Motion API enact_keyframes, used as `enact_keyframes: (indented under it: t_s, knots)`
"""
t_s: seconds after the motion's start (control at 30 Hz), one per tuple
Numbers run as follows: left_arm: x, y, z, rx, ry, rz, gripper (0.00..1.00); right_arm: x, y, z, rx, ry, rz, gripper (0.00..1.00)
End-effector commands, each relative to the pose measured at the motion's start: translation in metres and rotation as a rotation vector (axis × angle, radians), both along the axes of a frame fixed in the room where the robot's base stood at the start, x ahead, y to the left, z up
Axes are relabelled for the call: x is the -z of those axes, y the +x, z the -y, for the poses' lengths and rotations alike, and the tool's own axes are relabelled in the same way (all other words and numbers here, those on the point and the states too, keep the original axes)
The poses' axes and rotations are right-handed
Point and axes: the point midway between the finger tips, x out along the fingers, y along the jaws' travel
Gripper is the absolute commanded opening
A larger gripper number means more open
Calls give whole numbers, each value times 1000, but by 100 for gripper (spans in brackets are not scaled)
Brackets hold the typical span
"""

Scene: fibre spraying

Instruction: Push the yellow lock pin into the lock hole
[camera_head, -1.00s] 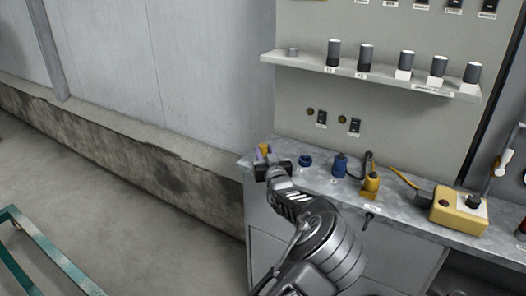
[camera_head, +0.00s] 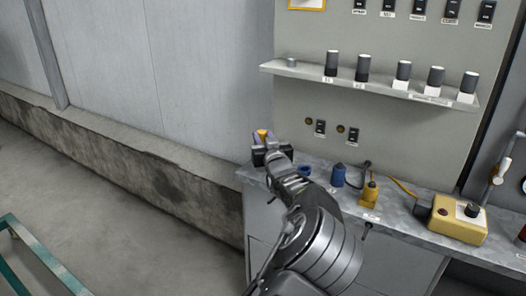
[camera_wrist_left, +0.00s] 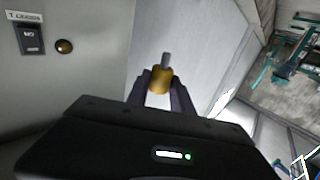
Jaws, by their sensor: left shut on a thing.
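The yellow lock pin (camera_head: 263,134) is between the fingertips of my left gripper (camera_head: 262,139), which is shut on it. The gripper is raised above the left end of the bench. In the left wrist view the pin (camera_wrist_left: 159,79) has a yellow body with a thin grey tip sticking out beyond the fingers. Two round brass fittings, one (camera_head: 309,122) and another (camera_head: 340,129), are on the panel to the right of the gripper, apart from the pin. One brass fitting (camera_wrist_left: 64,46) shows in the left wrist view beside a labelled switch. Which one is the lock hole, I cannot tell.
The grey bench (camera_head: 405,212) carries a blue ring (camera_head: 304,170), a blue part (camera_head: 338,175), a yellow part (camera_head: 369,192) and a yellow control box (camera_head: 458,221). A shelf (camera_head: 300,69) of dark cylinders is above. Open air lies left of the gripper, before the wall.

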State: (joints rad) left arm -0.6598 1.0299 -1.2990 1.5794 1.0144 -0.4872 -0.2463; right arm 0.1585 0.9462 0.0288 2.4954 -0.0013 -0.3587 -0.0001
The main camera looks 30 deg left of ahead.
Motion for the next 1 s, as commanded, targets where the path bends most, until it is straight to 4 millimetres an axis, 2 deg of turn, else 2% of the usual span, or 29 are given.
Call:
enact_keyframes:
  t_s: [0.03, 0.17, 0.77, 0.87, 1.0]
  knots:
    - [-7, 0, 0, 0, 0, 3, 0, -1, 0, 0, 0, 0, 0, 36]
    - [-13, 0, 0, 0, 1, 1, 0, -1, 0, 0, 0, 0, 0, 36]
    - [-13, 0, 0, 0, 0, 0, 0, -1, 0, 0, 0, 0, 0, 36]
    - [-10, -2, 0, 0, -1, -1, 0, -1, 0, 0, 0, 0, 0, 36]
    - [6, -10, 4, 7, -3, -3, 0, -1, 0, 0, 0, 0, 0, 36]
